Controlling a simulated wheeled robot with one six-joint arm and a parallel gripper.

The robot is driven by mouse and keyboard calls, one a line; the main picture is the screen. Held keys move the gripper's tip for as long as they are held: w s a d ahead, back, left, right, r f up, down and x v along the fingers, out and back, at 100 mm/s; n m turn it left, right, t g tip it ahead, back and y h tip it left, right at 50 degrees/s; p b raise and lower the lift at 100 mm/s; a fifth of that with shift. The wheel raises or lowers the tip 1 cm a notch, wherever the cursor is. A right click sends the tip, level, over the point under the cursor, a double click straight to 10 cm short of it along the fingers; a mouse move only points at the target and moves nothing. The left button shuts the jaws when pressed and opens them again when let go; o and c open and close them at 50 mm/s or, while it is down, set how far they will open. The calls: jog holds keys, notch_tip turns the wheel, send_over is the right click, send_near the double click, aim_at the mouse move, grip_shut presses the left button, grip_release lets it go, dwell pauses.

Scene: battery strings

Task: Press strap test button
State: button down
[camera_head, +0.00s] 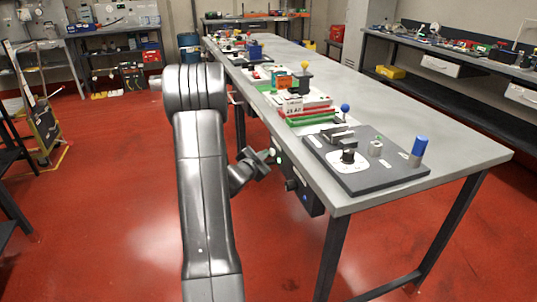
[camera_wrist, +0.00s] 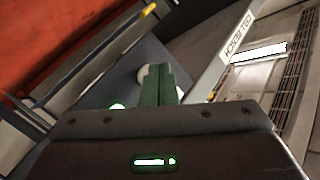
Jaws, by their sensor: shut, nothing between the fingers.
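My gripper (camera_head: 272,153) is at the near long edge of the grey table, shut and empty. In the wrist view its two green-tinted fingers (camera_wrist: 161,70) are together. A pale round part (camera_wrist: 143,75), possibly the button, shows beside and partly behind the fingertips on a dark surface. I cannot tell whether they touch it. A small green light (camera_wrist: 117,106) glows to its lower left. No readable label identifies the strap test button.
Farther back are a red-and-white block (camera_head: 312,103) and other small parts. A shelf bench stands at the right. The red floor at left is mostly open.

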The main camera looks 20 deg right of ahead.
jog(key=shift+a, duration=0.1)
dwell(0.3)
jog(key=shift+s+a, duration=0.1)
jog(key=shift+a, duration=0.75)
jog(key=a, duration=0.5)
jog(key=shift+d, duration=0.15)
dwell(0.5)
jog(key=d+p, duration=0.2)
jog(key=shift+r+p, duration=0.25)
jog(key=shift+p, duration=0.1)
jog(key=a, duration=0.6)
jog(key=shift+f, duration=0.25)
